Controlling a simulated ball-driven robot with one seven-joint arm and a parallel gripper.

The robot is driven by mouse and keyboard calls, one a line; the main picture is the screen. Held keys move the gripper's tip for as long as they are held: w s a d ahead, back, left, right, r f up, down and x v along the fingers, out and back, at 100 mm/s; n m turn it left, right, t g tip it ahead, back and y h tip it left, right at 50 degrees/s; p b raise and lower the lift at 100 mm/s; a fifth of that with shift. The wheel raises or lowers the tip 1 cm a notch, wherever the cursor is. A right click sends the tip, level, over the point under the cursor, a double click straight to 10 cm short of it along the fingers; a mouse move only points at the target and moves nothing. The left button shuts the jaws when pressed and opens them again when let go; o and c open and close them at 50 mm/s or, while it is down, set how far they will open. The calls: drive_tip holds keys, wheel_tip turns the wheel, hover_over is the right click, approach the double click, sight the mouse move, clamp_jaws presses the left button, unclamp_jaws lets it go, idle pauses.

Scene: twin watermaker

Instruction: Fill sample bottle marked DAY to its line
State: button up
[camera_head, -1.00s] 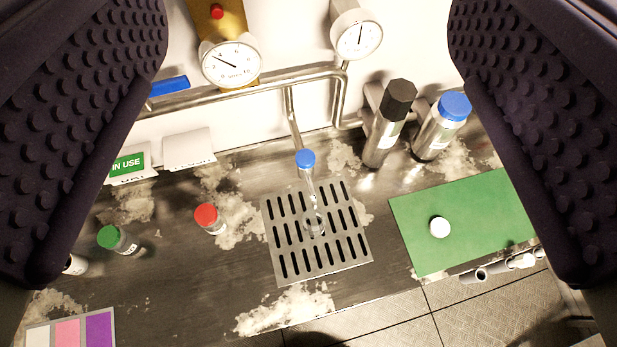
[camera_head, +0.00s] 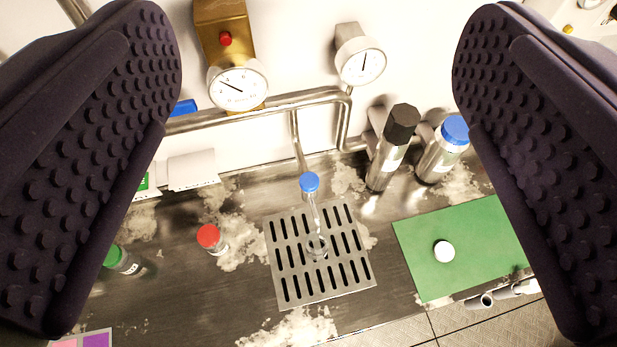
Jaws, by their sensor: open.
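My gripper (camera_head: 316,180) is open and empty, its two dark studded fingers on either side of the view, above the bench. A small clear open-topped vessel (camera_head: 317,246) stands on the slotted drain grate (camera_head: 290,284), below a thin spout with a blue top (camera_head: 310,182). I cannot tell its water level or any mark. A red-capped bottle (camera_head: 211,238) stands left of the grate. A green-capped bottle (camera_head: 122,260), partly behind the left finger, has a label too small to read. A white cap (camera_head: 444,250) lies on the green mat (camera_head: 420,280).
Two gauges (camera_head: 239,85) (camera_head: 361,63) and metal pipes line the back wall. A black-topped cylinder (camera_head: 392,150) and a blue-topped cylinder (camera_head: 444,150) stand at the back right. Short tubes (camera_head: 500,293) lie at the bench's front edge. A colour card (camera_head: 92,341) is at lower left.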

clamp_jaws()
idle(0.3)
idle(1.5)
